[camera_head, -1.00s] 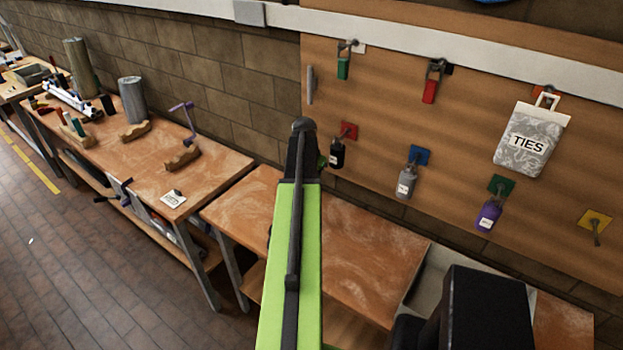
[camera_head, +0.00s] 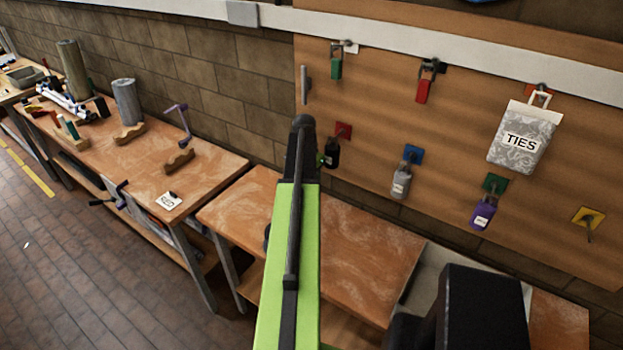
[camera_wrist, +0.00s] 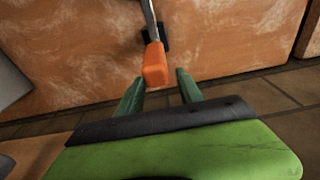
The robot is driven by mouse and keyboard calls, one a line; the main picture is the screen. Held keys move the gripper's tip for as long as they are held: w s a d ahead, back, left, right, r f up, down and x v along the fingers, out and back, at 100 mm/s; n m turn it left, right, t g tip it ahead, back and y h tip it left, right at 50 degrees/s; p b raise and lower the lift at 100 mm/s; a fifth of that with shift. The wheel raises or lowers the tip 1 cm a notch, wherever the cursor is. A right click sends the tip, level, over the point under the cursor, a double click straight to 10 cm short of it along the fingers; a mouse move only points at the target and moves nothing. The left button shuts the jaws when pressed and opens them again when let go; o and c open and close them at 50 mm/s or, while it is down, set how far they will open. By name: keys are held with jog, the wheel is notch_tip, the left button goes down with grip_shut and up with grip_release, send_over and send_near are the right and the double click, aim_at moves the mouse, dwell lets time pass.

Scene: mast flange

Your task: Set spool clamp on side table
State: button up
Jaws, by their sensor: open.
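In the wrist view my gripper (camera_wrist: 159,76) is open, with its two green fingers apart. An orange handle (camera_wrist: 155,66) on a metal bar with a dark block lies just ahead, in line with the gap between the fingertips. It may be the spool clamp; I cannot tell for sure. It is in front of a worn orange-brown surface (camera_wrist: 75,50). In the head view my green arm hides the gripper and this handle. A wooden table (camera_head: 365,255) stands below the pegboard, and a longer workbench (camera_head: 215,165) stands to its left; I cannot tell which is the side table.
The workbench holds grey cylinders (camera_head: 127,102), wooden blocks and a purple-handled tool (camera_head: 182,122). A dark clamp (camera_head: 115,194) is at its front edge. Floor at left is open.

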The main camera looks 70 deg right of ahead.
notch_tip(320, 180, up, 17)
jog(key=a+p, duration=0.2)
jog(key=p, duration=1.4)
jog(key=shift+w+p, duration=0.35)
jog(key=shift+p, duration=0.05)
